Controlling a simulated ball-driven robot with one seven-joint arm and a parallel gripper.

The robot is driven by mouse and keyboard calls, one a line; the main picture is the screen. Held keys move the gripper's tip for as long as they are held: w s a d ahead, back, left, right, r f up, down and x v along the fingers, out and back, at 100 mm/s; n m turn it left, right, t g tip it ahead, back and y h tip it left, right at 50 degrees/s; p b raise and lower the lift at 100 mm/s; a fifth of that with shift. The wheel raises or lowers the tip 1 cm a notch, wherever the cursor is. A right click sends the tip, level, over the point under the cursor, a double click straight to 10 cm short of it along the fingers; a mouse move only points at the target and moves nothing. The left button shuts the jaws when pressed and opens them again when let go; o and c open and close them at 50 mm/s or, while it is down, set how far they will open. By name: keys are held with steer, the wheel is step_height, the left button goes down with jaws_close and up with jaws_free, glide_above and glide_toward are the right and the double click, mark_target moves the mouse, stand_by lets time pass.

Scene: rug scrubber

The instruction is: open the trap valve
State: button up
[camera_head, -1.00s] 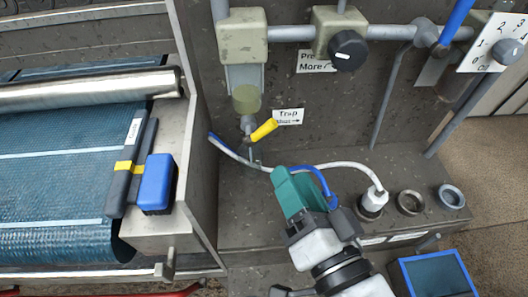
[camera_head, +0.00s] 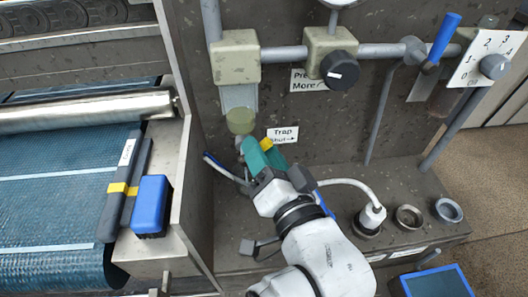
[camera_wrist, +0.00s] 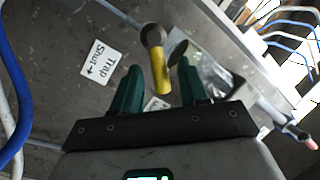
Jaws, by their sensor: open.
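The trap valve's yellow handle (camera_head: 266,144) shows just past my green fingers in the head view, under the translucent trap bowl (camera_head: 240,121). In the wrist view the yellow handle (camera_wrist: 161,75) hangs from a round grey hub (camera_wrist: 153,36) and lies between my two green fingertips. My gripper (camera_head: 257,152) is open around the handle; in the wrist view (camera_wrist: 158,82) a gap shows on both sides of it. Whether a finger touches it I cannot tell. The white label (camera_head: 283,134) beside the valve reads "Trap Shut" with an arrow; it also shows in the wrist view (camera_wrist: 100,62).
A grey pipe with a black pressure knob (camera_head: 339,71) runs above. Ring ports (camera_head: 408,217) sit at right.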

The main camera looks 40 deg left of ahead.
steer(key=shift+a, duration=0.1)
jaws_close()
steer(key=n+p, duration=0.1)
steer(key=n+h+p, duration=0.1)
steer(key=s+r+n+p, duration=0.1)
steer(key=n, duration=0.1)
steer(key=shift+a+p, duration=0.4)
stand_by(0.4)
jaws_free()
steer(key=v, duration=1)
steer(key=shift+d+r+b, duration=0.2)
steer(key=shift+d+b, duration=0.15)
steer(key=shift+d, duration=0.05)
